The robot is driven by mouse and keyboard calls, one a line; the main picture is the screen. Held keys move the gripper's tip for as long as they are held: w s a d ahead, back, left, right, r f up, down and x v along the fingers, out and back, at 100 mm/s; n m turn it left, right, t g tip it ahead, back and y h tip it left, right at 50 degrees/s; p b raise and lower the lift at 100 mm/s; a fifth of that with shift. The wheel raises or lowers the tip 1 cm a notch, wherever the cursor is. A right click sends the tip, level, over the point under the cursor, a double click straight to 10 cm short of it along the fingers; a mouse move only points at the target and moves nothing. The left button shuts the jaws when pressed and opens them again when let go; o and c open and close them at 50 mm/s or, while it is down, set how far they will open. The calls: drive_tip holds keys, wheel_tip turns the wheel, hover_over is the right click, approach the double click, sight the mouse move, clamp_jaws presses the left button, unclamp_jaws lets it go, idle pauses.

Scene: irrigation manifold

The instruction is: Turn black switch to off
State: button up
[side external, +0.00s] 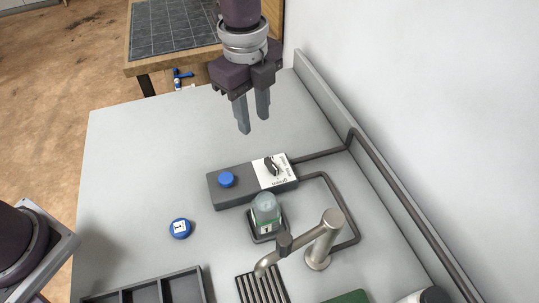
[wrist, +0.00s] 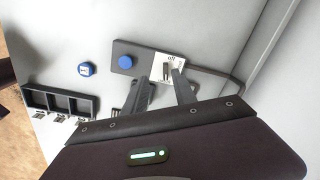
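The black switch (side external: 271,167) is a small knob on a white labelled plate, at the right end of a dark grey control box (side external: 240,190). In the wrist view the switch (wrist: 166,71) shows between my fingertips, with "off" lettering at the plate's far edge. I cannot tell for sure which label the knob points to. My gripper (side external: 253,123) is above and behind the box in the side view, pointing down. Its two fingers are apart with nothing between them, and they do not touch the switch. The fingers partly cover the plate's surroundings in the wrist view.
A blue button (side external: 226,180) is on the box's left end. A jar (side external: 265,209) and metal faucet (side external: 322,240) stand in front. A blue lid (side external: 180,228) and a dark divided tray (side external: 150,291) lie at left. Pipes run rightward to the wall. The table's back left is clear.

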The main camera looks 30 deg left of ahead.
sight(270, 161)
drive_tip(key=d+f, duration=0.1)
drive_tip(key=d+f+m, duration=0.1)
drive_tip(key=f, duration=0.1)
drive_tip(key=d+f+m, duration=0.1)
drive_tip(key=shift+w+f+g, duration=0.3)
drive_tip(key=shift+w+f, duration=0.05)
drive_tip(key=shift+m, duration=0.3)
wheel_tip(270, 161, down, 7)
drive_tip(key=shift+f, duration=0.1)
clamp_jaws()
